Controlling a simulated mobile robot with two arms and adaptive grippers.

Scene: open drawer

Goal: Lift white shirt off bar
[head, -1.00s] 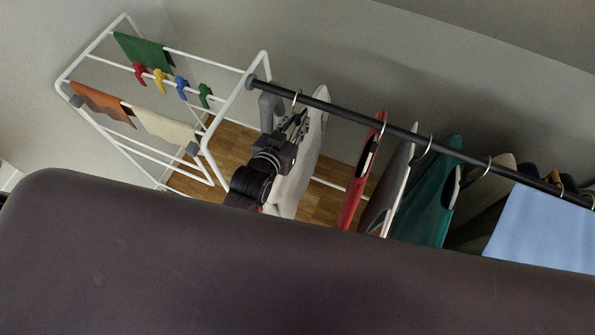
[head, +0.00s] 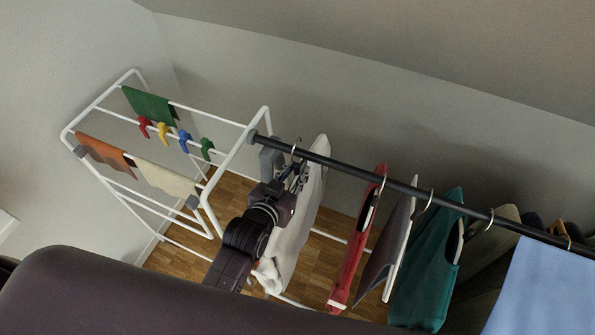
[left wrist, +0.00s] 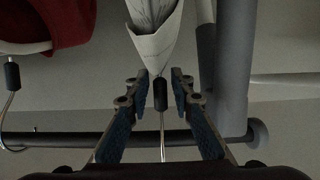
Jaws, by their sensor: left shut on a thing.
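The white shirt (head: 309,205) hangs at the left end of the dark bar (head: 400,187). Its thin metal hanger hook (head: 294,151) is still at the bar. My left gripper (head: 294,181) is at the shirt's top, just under the bar, shut on the hanger. In the left wrist view the fingers (left wrist: 160,92) stand on both sides of the hanger's dark collar and wire, with the white shirt (left wrist: 154,42) beyond them. The bar (left wrist: 75,139) crosses behind the wire. The exact finger contact is hard to see. My right gripper is not in view.
A red garment (head: 356,240), a grey one (head: 388,255) and a teal one (head: 430,265) hang to the right, then a light blue one (head: 540,285). A white drying rack (head: 131,202) with cloths and coloured pegs stands left. Wooden floor (head: 185,262) shows below.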

